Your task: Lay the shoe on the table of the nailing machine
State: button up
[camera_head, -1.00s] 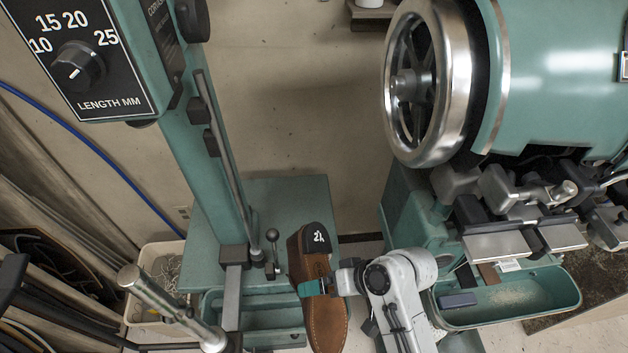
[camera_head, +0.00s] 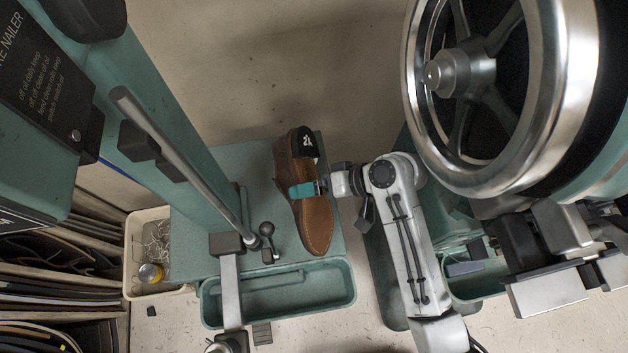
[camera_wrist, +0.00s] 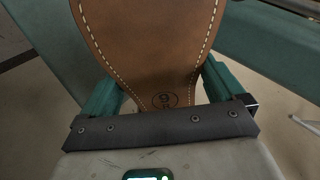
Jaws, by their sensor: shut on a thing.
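The brown shoe (camera_head: 316,222) shows in the head view with its dark heel, marked with white figures, at the far end and its toe at the near end. My gripper (camera_head: 302,190) is shut on the shoe across its middle, with teal fingers. In the wrist view the brown stitched sole (camera_wrist: 150,40) fills the top, between my gripper's teal fingers (camera_wrist: 160,92). The nailing machine's green table (camera_head: 187,243) lies under and beside the shoe in the picture. Whether the shoe touches the table cannot be told.
The nailer's column (camera_head: 170,160) and a ball-topped lever (camera_head: 267,231) stand left of the shoe. A green tray (camera_head: 330,283) is at the table's front. A cream bin (camera_head: 135,262) is at left. The stitcher with its handwheel (camera_head: 500,90) is at right.

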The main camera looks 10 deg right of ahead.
jog(key=shift+f+b, duration=3.5)
jog(key=shift+f, duration=0.1)
jog(key=shift+f+b, duration=0.4)
jog(key=shift+f, duration=0.3)
jog(key=o, duration=0.9)
jog(key=shift+s, duration=0.1)
